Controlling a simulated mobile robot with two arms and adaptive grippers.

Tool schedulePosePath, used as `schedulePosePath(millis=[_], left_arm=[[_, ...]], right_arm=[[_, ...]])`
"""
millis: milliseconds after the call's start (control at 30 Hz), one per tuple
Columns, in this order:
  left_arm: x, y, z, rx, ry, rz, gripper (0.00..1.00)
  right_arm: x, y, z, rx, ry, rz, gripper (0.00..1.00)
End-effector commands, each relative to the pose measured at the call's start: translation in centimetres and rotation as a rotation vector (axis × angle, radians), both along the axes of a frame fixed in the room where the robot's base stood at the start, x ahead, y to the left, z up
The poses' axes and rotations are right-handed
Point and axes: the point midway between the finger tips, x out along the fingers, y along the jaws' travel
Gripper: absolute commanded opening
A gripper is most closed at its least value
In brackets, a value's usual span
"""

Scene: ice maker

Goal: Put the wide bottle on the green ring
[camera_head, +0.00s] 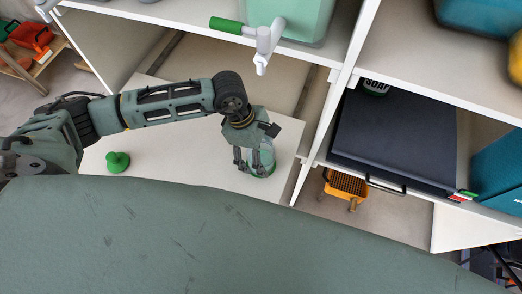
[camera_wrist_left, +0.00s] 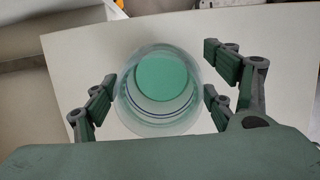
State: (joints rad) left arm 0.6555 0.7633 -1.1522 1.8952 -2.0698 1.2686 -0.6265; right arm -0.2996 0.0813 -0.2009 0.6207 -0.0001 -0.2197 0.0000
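The wide bottle (camera_head: 263,157) is clear with green at its bottom, and stands on a white surface (camera_head: 180,170). In the left wrist view I look down over the bottle (camera_wrist_left: 158,90), with a green disc showing through it. In the left wrist view the fingers of my left gripper (camera_wrist_left: 158,98) are spread, with narrow gaps to the glass. I cannot tell whether the green at the base is a ring under the bottle or part of it. My right gripper is out of view.
A small green knobbed object (camera_head: 118,161) stands on the white surface to the left. A white tap (camera_head: 264,45) with a green handle hangs above, by a pale green container (camera_head: 292,17). A white shelf unit (camera_head: 335,85) borders the right.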

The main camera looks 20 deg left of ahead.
Motion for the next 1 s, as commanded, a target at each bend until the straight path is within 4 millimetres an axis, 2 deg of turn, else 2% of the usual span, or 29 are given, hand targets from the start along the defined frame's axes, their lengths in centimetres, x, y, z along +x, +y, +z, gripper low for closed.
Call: schedulePosePath(millis=[367,733,1000], left_arm=[[0.0,0.0,0.6,0.000,-0.001,0.000,0.79],[0.2,1.8,6.1,0.000,-0.003,0.000,0.79],[0.1,2.2,7.5,0.000,0.000,0.000,0.79]], right_arm=[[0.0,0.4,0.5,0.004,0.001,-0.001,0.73],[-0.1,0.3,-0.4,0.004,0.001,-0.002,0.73],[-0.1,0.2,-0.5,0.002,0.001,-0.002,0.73]])
